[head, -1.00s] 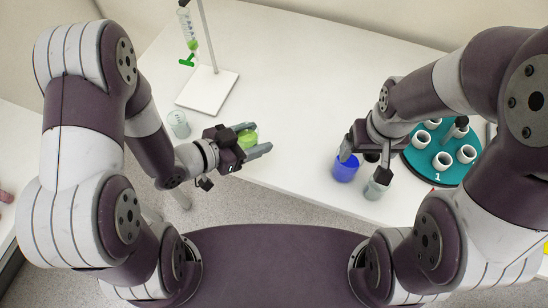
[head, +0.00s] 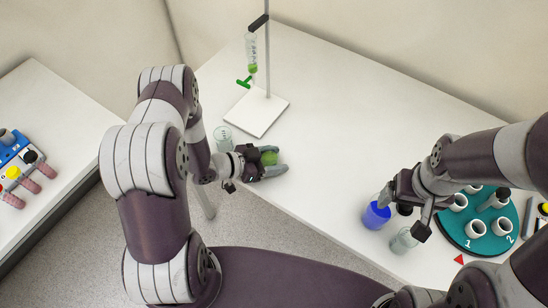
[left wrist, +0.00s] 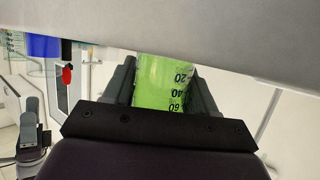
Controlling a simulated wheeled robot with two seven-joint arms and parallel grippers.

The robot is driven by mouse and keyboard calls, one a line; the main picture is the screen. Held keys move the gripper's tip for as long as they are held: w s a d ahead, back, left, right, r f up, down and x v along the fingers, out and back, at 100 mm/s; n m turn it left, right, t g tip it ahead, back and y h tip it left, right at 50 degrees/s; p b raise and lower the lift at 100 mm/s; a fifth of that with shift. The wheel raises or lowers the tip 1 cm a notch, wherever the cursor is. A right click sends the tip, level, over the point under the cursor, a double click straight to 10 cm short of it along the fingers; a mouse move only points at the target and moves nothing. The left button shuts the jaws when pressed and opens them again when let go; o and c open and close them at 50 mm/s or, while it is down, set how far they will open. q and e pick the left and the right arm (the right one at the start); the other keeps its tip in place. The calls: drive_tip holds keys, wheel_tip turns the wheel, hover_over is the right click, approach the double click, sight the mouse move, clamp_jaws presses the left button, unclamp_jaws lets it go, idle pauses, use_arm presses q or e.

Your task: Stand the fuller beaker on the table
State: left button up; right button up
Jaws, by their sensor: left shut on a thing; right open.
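A beaker of green liquid (head: 268,157) is between the fingers of my left gripper (head: 272,163), which is shut on it near the table's left front edge. In the left wrist view the green beaker (left wrist: 162,82) shows printed marks; its top and base are hidden. I cannot tell whether it touches the table (head: 330,120). A clear, seemingly empty beaker (head: 223,136) stands left of this gripper. A blue beaker (head: 376,215) and another clear beaker (head: 404,241) stand at the front right. My right gripper (head: 404,212) is open, close above and beside these two.
A burette stand (head: 257,113) with a green-tapped burette (head: 252,60) stands behind my left gripper. A teal round rack (head: 484,240) with white cups is at the right. A side table at the left holds a blue rack (head: 17,155). The table's middle is clear.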

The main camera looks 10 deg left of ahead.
use_arm(q)
drive_tip(key=shift+d, duration=0.15)
drive_tip(key=shift+s+f, duration=0.1)
drive_tip(key=o, duration=0.9)
drive_tip(key=shift+c, duration=0.2)
drive_tip(key=shift+o, duration=1.2)
drive_tip(key=shift+r, duration=0.3)
drive_tip(key=b+v, duration=0.1)
drive_tip(key=v, duration=1.1)
